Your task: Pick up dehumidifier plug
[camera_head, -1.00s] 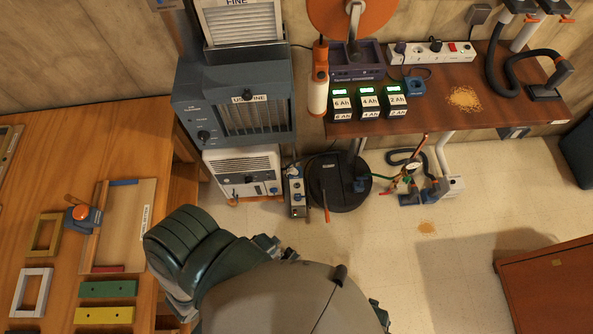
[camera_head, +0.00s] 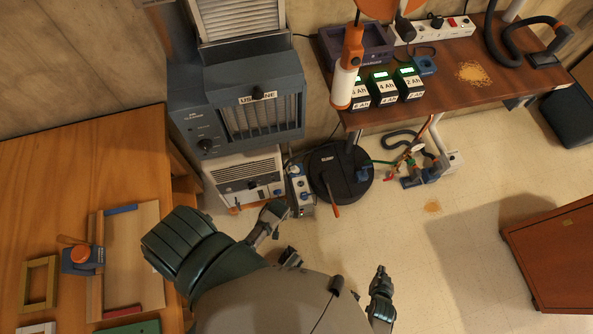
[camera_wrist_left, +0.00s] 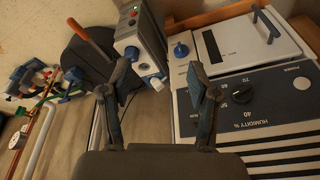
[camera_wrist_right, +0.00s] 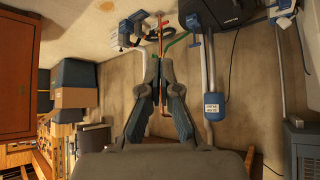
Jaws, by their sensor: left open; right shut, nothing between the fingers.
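The white dehumidifier (camera_head: 245,178) stands on the floor under the blue-grey air cleaner. It also shows in the left wrist view (camera_wrist_left: 250,100), with its humidity dial. A grey-white power strip (camera_head: 299,190) stands beside it, with blue plugs or sockets on its face; I cannot tell which is the dehumidifier plug. In the left wrist view, a blue-and-white fitting (camera_wrist_left: 155,82) at the strip's (camera_wrist_left: 140,35) near end appears between the fingertips. My left gripper (camera_head: 280,236) is open, just in front of the strip, holding nothing. My right gripper (camera_head: 381,273) is shut and empty, above the floor.
A round black base (camera_head: 341,178) with an orange-handled tool stands right of the strip. Hoses and a valve assembly (camera_head: 412,165) lie under the brown bench (camera_head: 450,80). A wooden worktable (camera_head: 60,170) is at left and a brown cabinet (camera_head: 550,250) at right. Floor between is open.

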